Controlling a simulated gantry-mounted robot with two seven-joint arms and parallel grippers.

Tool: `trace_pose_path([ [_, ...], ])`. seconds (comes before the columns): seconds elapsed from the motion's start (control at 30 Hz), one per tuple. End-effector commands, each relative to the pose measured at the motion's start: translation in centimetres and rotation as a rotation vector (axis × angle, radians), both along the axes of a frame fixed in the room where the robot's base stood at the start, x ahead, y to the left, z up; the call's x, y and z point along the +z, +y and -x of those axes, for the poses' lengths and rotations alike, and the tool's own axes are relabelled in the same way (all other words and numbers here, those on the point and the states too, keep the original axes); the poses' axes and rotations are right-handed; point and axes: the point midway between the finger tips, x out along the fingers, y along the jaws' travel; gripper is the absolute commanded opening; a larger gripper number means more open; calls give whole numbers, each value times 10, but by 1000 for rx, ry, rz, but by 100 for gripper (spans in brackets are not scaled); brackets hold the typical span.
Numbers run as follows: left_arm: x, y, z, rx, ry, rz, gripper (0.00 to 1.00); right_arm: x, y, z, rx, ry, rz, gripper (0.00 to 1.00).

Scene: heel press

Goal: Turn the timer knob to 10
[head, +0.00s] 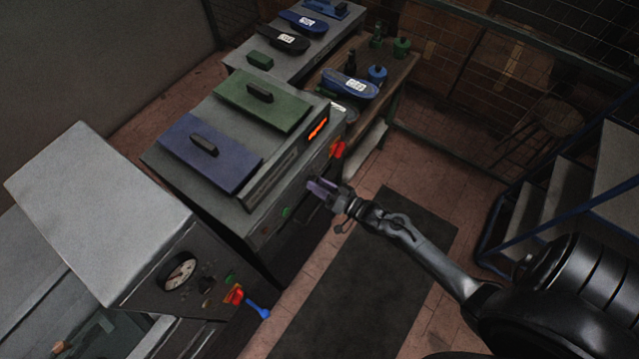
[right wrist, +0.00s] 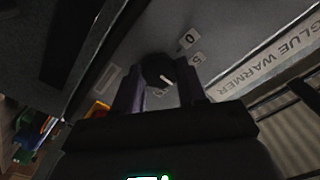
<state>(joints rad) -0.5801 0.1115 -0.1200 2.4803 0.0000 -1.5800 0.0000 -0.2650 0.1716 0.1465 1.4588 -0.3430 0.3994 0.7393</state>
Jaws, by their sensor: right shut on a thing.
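The timer knob (right wrist: 156,70) is round and black with a short white pointer mark, on the grey front panel of the glue warmer. In the right wrist view it sits between the two fingers of my right gripper (right wrist: 160,88), which is shut on it. The pointer slants to the lower right, toward the right finger. Labels 0 (right wrist: 187,40) and 5 (right wrist: 197,58) show to the upper right of the knob; no 10 can be read. In the head view my right gripper (head: 325,190) is at the machine's front, hiding the knob. My left gripper is out of view.
The glue warmer (head: 240,203) carries blue (head: 211,152) and green (head: 262,102) lids. A red-orange switch (head: 337,149) sits near my gripper. A press with a gauge (head: 178,272) and blue lever (head: 259,310) stands at lower left. A dark mat (head: 375,270) covers open floor.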

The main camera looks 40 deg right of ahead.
Motion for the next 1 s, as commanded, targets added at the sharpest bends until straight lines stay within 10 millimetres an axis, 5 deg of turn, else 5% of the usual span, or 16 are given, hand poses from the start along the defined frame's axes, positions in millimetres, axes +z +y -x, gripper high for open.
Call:
trace_pose_path([
  [0.43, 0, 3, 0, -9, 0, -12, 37, 0, 0, 0, 1, 3, -11, 10],
  [0.47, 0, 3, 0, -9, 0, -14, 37, 0, 0, 0, 1, 3, -10, 42],
  [0.6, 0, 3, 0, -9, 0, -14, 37, 0, 0, 0, 1, 3, -10, 64],
  [1.0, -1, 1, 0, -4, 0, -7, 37, -1, -1, 4, 0, 2, -9, 66],
])
